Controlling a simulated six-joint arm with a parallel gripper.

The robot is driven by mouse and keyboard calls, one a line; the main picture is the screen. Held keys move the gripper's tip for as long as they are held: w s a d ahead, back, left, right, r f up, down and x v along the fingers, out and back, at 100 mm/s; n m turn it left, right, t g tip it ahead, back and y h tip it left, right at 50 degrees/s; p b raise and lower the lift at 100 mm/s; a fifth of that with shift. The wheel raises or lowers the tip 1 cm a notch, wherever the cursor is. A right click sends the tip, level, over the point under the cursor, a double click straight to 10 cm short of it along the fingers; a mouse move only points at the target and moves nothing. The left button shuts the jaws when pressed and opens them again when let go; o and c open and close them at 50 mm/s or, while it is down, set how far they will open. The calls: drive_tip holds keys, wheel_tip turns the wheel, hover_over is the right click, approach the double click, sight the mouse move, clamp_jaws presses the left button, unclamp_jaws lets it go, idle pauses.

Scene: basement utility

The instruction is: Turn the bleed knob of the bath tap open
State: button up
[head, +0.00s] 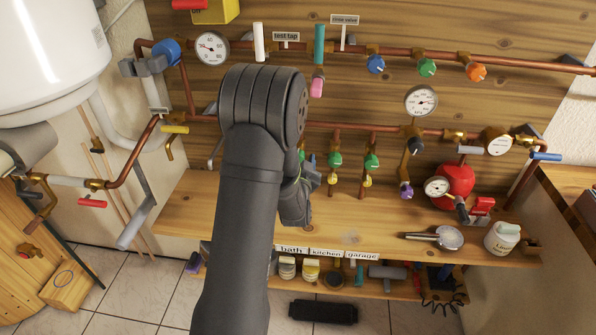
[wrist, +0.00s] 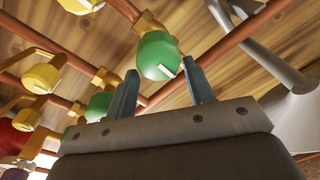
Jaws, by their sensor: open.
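The bath tap is the leftmost of three branches under the lower copper pipe, above the "bath" label (head: 291,248); my arm mostly hides it in the head view. In the wrist view its green knob (wrist: 157,52), with a white mark, shows between the two blue-grey fingertips of my gripper (wrist: 163,88). The fingers stand apart on either side of it; I cannot tell whether either touches. A yellow knob (wrist: 80,4) on the same branch is cut off by the top edge. In the head view my gripper (head: 307,163) is largely behind my arm.
The neighbouring taps have green knobs (head: 335,159) (head: 372,161) and small yellow knobs (head: 332,179) (head: 366,181) close by on the right. A wooden shelf (head: 190,205) lies below. A gauge (head: 421,100), a red vessel (head: 458,180) and a torch-like tool (head: 448,238) are further right.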

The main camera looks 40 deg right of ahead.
drive_tip(key=s+a+f+n+g, duration=0.1)
drive_tip(key=s+a+f+n, duration=0.9)
drive_tip(key=n, duration=0.6)
drive_tip(key=x, duration=1.1)
drive_tip(key=w+a+x, duration=0.1)
drive_tip(key=x, duration=0.4)
drive_tip(key=shift+w+d+r, duration=0.15)
drive_tip(key=shift+w+d, duration=0.15)
drive_tip(key=shift+c, duration=0.5)
drive_tip(key=c, duration=0.9)
